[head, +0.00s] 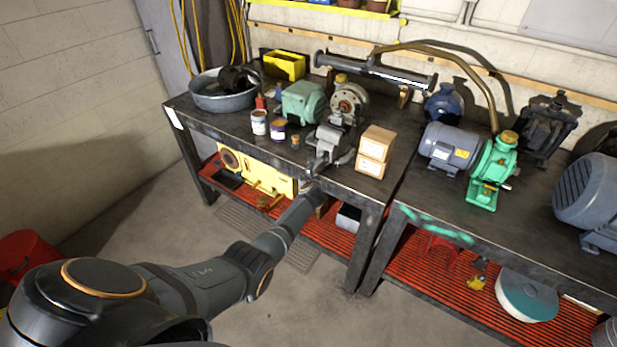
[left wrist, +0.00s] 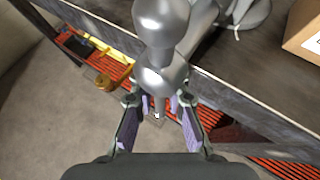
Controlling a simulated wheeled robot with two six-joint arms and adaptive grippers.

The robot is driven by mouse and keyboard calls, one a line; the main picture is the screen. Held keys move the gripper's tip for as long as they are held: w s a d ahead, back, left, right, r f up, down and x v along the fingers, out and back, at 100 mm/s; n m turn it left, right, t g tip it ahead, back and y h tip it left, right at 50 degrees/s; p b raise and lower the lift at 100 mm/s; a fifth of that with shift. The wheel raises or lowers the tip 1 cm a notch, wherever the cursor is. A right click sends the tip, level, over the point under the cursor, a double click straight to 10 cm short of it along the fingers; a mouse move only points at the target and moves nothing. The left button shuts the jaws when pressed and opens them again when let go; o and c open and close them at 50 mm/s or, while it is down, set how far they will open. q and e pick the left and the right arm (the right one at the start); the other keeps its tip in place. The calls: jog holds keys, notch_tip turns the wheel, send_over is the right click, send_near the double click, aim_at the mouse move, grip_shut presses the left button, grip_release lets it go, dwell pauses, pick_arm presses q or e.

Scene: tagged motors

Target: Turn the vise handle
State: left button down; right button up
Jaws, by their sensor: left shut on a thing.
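A grey metal vise (head: 328,142) is mounted at the front edge of the left workbench. In the left wrist view, its rounded body (left wrist: 162,25) fills the top centre, with the thin vise handle (left wrist: 157,105) hanging below. My left gripper (head: 312,186) has reached the vise's front from below left. In the left wrist view, the left gripper (left wrist: 160,106) has its two fingers on either side of the handle, shut on it. The arm and fingers hide part of the handle in the head view. My right gripper is in neither view.
Two cardboard boxes (head: 375,150) stand right of the vise, small cans (head: 259,122) left of it, and a green motor (head: 303,102) behind. The bench edge (left wrist: 245,105) runs close beside the gripper. Below is a red slatted shelf (head: 325,234); the floor in front is clear.

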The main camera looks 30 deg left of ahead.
pick_arm(q)
jog(key=shift+w+d+r, duration=0.2)
jog(key=shift+w+r, duration=0.25)
jog(key=shift+r, duration=0.2)
jog(key=c, duration=1.6)
grip_release()
jog(key=shift+w, duration=0.1)
jog(key=shift+o, duration=1.3)
jog(key=shift+w+d+f, duration=0.1)
jog(key=shift+w+d, duration=0.05)
jog(key=shift+w, duration=0.05)
jog(key=shift+s+a+f, duration=0.1)
jog(key=shift+s+a, duration=0.05)
jog(key=shift+a, duration=0.1)
jog(key=shift+s+d+f, duration=0.1)
jog(key=shift+f, duration=0.05)
jog(key=shift+s+d+r, duration=0.2)
jog(key=shift+s+d, duration=0.1)
jog(key=shift+s, duration=0.25)
jog(key=v, duration=1)
jog(key=shift+s+r, duration=0.2)
jog(key=shift+s, duration=0.05)
